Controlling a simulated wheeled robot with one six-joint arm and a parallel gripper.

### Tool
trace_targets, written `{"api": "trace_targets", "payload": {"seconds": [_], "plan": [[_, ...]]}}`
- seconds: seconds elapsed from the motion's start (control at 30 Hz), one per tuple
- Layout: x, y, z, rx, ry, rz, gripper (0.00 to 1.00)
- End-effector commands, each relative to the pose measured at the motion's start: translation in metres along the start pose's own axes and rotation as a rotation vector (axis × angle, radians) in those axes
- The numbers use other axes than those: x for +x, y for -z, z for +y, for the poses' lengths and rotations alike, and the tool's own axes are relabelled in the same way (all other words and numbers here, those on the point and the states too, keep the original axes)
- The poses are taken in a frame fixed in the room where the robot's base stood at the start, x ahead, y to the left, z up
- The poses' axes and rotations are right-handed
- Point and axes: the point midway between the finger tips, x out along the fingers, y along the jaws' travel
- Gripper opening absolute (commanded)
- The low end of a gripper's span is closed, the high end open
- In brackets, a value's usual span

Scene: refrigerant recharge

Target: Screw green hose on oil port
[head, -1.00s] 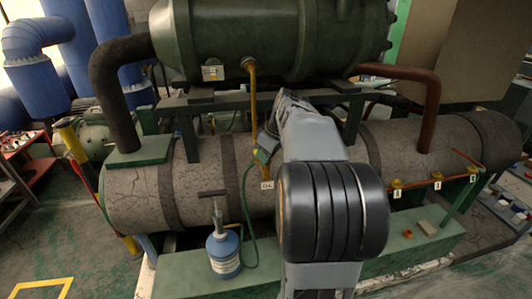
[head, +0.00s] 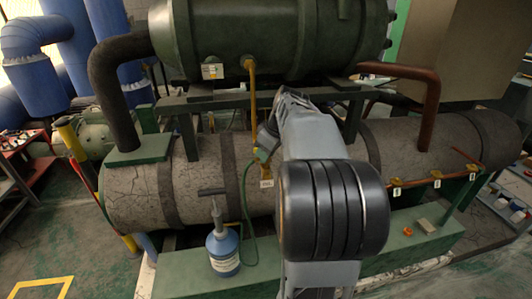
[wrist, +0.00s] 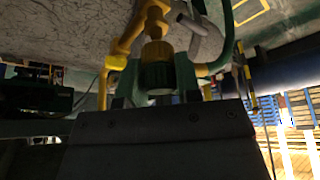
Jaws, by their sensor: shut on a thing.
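The oil port is a yellow valve and pipe (wrist: 153,22) at the top of the wrist view, with a grey fitting pointing down. The green hose's ribbed end (wrist: 157,76) is lined up directly against that fitting; I cannot tell whether the threads are engaged. My gripper (wrist: 160,98) is shut on this hose end. In the head view, my gripper (head: 267,143) is beside the yellow pipe (head: 253,95), just above the white oil label (head: 266,184). The green hose (head: 246,215) loops down from there to the blue oil pump bottle (head: 223,253).
The pump bottle stands on a green base beam (head: 185,270). The large grey cylinder (head: 200,185) lies behind, with a dark green tank (head: 240,35) above it. At the right, a copper pipe has several small labelled valves (head: 436,178).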

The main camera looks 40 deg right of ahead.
Motion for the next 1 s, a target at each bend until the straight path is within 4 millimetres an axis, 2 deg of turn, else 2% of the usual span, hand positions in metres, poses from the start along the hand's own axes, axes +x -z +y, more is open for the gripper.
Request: {"api": "trace_targets", "payload": {"seconds": [1.0], "plan": [[0.0059, -0.0024, 0.0001, 0.000, 0.000, 0.000, 0.09]]}}
